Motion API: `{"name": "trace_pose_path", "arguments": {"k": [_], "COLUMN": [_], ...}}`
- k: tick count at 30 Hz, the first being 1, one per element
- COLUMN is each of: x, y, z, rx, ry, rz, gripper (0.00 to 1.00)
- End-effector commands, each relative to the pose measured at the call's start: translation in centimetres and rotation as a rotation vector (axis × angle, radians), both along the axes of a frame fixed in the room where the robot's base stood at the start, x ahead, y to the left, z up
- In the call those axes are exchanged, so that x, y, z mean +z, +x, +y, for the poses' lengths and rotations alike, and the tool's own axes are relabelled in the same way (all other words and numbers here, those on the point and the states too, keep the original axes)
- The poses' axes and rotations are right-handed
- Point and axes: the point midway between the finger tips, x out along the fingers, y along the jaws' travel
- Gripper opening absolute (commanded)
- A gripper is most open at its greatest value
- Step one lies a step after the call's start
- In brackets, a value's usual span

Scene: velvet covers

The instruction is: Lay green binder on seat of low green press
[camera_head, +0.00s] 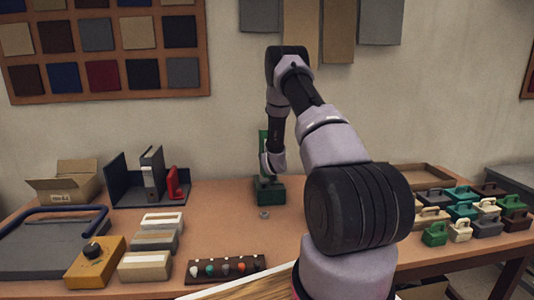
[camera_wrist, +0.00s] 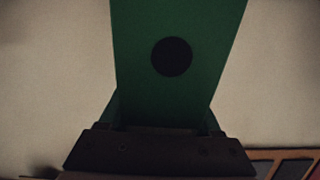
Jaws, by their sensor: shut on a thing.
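The low green press (camera_head: 268,192) stands on the table near the middle in the head view, partly behind my arm. My gripper (camera_head: 272,166) is just above it, mostly hidden by my own wrist. A green upright piece (camera_head: 263,140) shows behind my arm; it looks like the green binder. In the wrist view the green binder (camera_wrist: 180,95) rises from my gripper (camera_wrist: 160,128), with a black round spot on its face. My gripper is shut on it. The press's seat, and whether the binder touches it, are hidden.
A dark rack (camera_head: 125,185) with a grey binder (camera_head: 153,172) stands left of the press. Several handled blocks (camera_head: 460,212) fill the right side. A small ring (camera_head: 264,214) lies before the press.

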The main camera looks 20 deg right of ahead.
Motion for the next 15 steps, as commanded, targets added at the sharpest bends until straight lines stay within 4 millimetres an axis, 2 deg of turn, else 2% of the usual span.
{"name": "trace_pose_path", "arguments": {"k": [15], "x": [-3.0], "y": [0.1], "z": [-0.1], "rx": [-0.001], "ry": [-0.001], "rz": [-0.003], "gripper": [0.0]}}
